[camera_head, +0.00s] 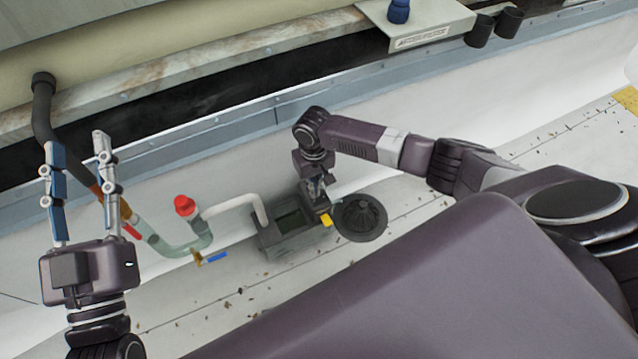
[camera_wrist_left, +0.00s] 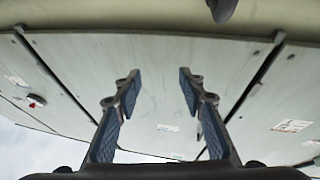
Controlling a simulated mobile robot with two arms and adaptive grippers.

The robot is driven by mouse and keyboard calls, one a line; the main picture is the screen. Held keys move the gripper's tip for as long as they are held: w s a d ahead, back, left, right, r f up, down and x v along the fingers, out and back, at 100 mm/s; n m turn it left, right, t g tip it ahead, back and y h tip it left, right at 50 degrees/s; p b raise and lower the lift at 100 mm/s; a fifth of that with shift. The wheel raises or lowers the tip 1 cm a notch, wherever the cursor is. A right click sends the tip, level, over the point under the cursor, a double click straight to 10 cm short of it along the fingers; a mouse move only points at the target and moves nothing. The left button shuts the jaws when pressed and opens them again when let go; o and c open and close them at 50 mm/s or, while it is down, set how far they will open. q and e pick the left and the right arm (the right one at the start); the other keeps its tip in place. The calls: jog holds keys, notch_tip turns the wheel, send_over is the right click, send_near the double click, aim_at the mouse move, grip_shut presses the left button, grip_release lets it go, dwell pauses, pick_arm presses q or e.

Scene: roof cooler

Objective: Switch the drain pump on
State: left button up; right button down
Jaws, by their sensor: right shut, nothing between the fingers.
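The drain pump (camera_head: 270,238) looks like a grey box with a dark green panel, low beside the white wall in the head view. A small yellow part (camera_head: 326,220) shows at its right edge; whether it is the switch I cannot tell. My right gripper (camera_head: 321,198) is shut and empty, pointing down right at the pump's upper right side. It hides part of the pump, and whether it touches is unclear. My left gripper (camera_head: 77,146) is open and empty, raised at the left, far from the pump; it also shows open in the left wrist view (camera_wrist_left: 159,80).
A round dark drain strainer (camera_head: 360,217) lies right of the pump. A pale pipe (camera_head: 232,205) runs left to a red cap (camera_head: 185,205) and a blue-handled valve (camera_head: 215,257). A labelled shelf (camera_head: 425,28) juts out above. Bits of debris lie on the white floor.

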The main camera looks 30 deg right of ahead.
aim_at(315, 201)
jog(key=shift+r+p, duration=0.45)
jog(key=shift+p, duration=0.1)
jog(key=shift+r+p, duration=0.35)
jog(key=shift+p, duration=0.05)
jog(key=shift+r+p, duration=0.4)
jog(key=shift+p, duration=0.05)
pick_arm(q)
jog(key=s+a+f+g+y, duration=0.1)
jog(key=f+g, duration=0.4)
jog(key=f, duration=0.4)
jog(key=s+a+f+g+y, duration=0.1)
jog(key=f+g, duration=0.3)
jog(key=f, duration=0.6)
jog(key=shift+s+a+f+g+y+p, duration=0.15)
jog(key=shift+s+a+g+y+p, duration=0.4)
jog(key=shift+y, duration=0.25)
pick_arm(e)
jog(key=shift+r, duration=0.35)
pick_arm(q)
jog(key=shift+w, duration=0.15)
